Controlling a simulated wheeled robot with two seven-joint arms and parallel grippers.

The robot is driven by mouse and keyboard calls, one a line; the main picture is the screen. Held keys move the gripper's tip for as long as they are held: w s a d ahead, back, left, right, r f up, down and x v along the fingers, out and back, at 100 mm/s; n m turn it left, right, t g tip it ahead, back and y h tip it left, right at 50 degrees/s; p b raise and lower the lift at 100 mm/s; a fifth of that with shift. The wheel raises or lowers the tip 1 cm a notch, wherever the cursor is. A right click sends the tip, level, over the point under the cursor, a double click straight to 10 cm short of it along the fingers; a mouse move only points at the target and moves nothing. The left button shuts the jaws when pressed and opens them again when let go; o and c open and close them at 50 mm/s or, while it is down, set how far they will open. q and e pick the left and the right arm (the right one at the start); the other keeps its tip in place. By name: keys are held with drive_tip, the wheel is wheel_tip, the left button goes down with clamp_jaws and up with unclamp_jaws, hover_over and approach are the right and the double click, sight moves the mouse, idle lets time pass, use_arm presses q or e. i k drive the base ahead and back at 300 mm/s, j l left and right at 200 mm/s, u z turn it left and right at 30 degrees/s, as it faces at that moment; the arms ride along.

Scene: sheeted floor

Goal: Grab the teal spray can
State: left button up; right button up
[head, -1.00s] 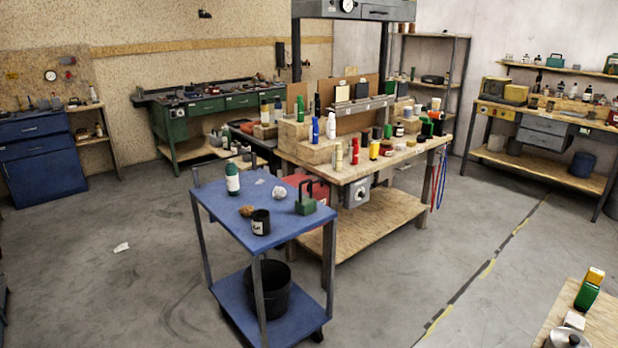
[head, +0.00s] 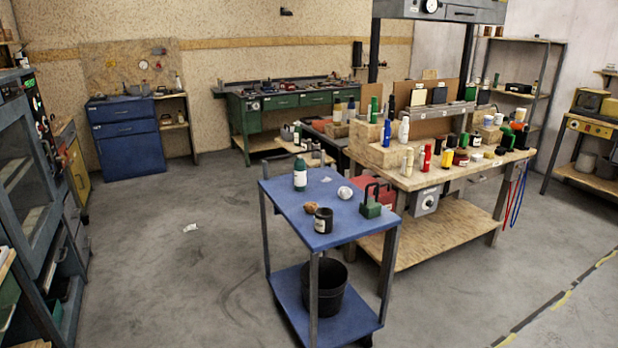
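A dark teal-green can or bottle (head: 300,176) with a pale label stands upright on the far left part of the blue cart's top (head: 287,200). It is the closest match to the teal spray can, but it is too small to tell its type for sure. Nothing touches it. Neither of my grippers is in view.
The cart also holds a black cup (head: 323,220), a brown lump (head: 312,207), a white crumpled ball (head: 345,192) and a green block with a handle (head: 371,209). A crowded wooden workbench (head: 440,180) stands behind right. Open floor (head: 180,270) lies left.

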sight(299, 164)
drive_tip(key=i+j+z, duration=0.25)
drive_tip(key=i, duration=0.45)
drive_tip(key=i+j+z, duration=0.25)
drive_tip(key=i+j, duration=0.2)
drive_tip(key=i, duration=0.2)
drive_tip(key=i+j+z, duration=0.25)
drive_tip(key=i+j, duration=0.3)
drive_tip(key=i, duration=0.1)
